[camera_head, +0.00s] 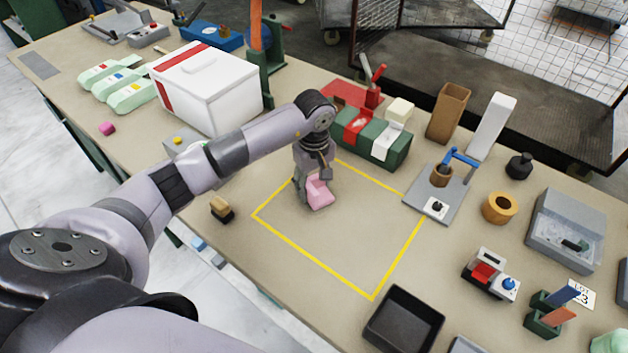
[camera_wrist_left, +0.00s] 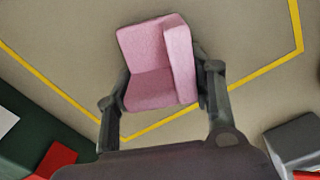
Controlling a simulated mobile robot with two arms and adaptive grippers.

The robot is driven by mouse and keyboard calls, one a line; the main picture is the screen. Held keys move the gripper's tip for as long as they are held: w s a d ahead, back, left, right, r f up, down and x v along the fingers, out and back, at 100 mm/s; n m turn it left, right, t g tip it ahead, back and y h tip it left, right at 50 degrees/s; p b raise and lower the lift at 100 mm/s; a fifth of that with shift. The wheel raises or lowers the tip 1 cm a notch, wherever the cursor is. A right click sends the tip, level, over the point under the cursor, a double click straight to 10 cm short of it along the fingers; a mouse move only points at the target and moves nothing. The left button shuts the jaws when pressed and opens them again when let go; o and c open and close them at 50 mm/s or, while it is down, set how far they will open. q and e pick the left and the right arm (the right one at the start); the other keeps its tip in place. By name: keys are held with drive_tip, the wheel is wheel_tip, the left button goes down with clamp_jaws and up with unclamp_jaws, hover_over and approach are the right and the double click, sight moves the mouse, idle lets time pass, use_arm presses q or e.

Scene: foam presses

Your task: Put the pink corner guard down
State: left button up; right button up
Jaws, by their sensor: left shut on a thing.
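The pink corner guard (camera_head: 319,192) is a small angled foam block in the head view, at the upper corner area inside the yellow taped outline. It also shows large in the left wrist view (camera_wrist_left: 158,62), with its two walls meeting at an inner corner. My left gripper (camera_head: 313,184) is shut on it, with one finger on each side, as the left wrist view (camera_wrist_left: 163,88) shows. The gripper points down over the table. I cannot tell whether the guard touches the table top. My right gripper is not in view.
The yellow outline (camera_head: 305,256) encloses bare table. A green block with a red part (camera_head: 380,140) stands just behind it, and a grey plate fixture (camera_head: 427,205) is to the right. A black tray (camera_head: 404,318) lies near the front. A white box (camera_head: 208,85) stands behind my arm.

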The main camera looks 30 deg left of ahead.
sight(314, 177)
use_arm(q)
drive_tip(key=shift+f+b, duration=0.2)
drive_tip(key=shift+b, duration=0.1)
drive_tip(key=o, duration=0.9)
drive_tip(key=shift+r, duration=0.1)
drive_tip(key=shift+o, duration=0.2)
drive_tip(key=shift+r+p, duration=0.15)
drive_tip(key=shift+p, duration=0.2)
drive_tip(key=shift+w+r+b, duration=0.1)
drive_tip(key=shift+r+b, duration=0.2)
drive_tip(key=shift+r, duration=0.05)
wheel_tip(314, 177, up, 11)
drive_tip(key=b, duration=0.3)
drive_tip(key=shift+r, duration=0.1)
